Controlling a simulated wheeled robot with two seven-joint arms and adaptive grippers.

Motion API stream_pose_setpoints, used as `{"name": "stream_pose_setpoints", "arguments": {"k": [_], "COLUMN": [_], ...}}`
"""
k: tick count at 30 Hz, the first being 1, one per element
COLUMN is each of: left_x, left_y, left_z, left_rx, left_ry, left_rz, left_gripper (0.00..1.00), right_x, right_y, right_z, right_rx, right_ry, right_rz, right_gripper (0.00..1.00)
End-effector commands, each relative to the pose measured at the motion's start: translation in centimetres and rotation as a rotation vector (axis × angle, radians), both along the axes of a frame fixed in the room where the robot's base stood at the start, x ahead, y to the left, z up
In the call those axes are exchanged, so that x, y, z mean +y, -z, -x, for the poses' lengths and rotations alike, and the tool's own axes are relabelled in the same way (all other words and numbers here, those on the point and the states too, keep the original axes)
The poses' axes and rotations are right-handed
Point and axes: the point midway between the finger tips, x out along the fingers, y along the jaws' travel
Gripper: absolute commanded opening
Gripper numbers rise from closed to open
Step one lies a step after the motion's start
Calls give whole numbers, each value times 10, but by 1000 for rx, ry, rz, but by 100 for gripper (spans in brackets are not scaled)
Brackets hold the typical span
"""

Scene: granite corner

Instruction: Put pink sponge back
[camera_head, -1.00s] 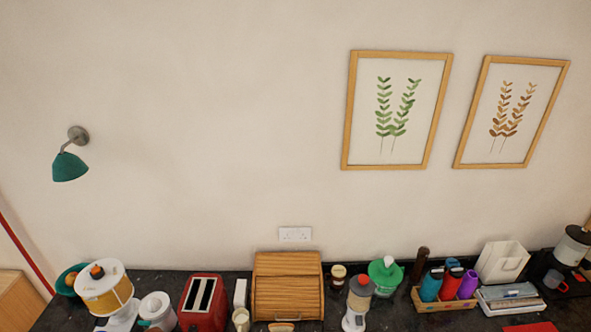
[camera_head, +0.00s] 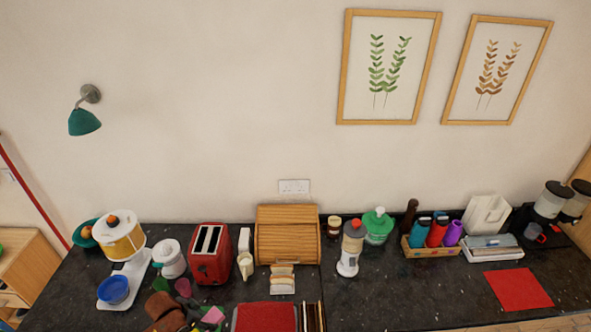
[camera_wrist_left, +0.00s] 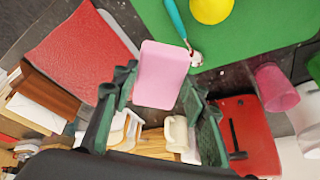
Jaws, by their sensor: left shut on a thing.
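The pink sponge (camera_wrist_left: 160,75) is held upright between the dark green fingers of my left gripper (camera_wrist_left: 158,88) in the left wrist view. The fingers are closed against its sides, and its upper part sticks out beyond them. In the head view the pink sponge (camera_head: 213,315) shows small near the bottom edge, left of the red mat (camera_head: 264,318). The left gripper (camera_head: 205,320) is partly hidden and cut off there. My right gripper is not in view.
A green board (camera_wrist_left: 235,40) carries a yellow object (camera_wrist_left: 211,8) and a teal-handled tool (camera_wrist_left: 176,20).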

Motion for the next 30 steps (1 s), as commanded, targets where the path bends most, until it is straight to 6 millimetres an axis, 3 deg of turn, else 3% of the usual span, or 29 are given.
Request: {"name": "stream_pose_setpoints", "arguments": {"k": [8, 13, 19, 30], "left_x": [-22, -39, -67, -100], "left_y": [-2, -5, -12, -26], "left_z": [-10, -15, -20, -12], "left_rx": [-3, -5, -10, -7], "left_ry": [-66, -128, -254, -534], "left_rz": [2, 2, 3, 3], "left_gripper": [1, 1, 1, 1], "right_x": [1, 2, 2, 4], "right_y": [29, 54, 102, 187], "right_z": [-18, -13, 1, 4], "right_rx": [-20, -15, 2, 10], "right_ry": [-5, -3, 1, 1], "right_rz": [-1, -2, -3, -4], "right_gripper": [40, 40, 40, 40]}}
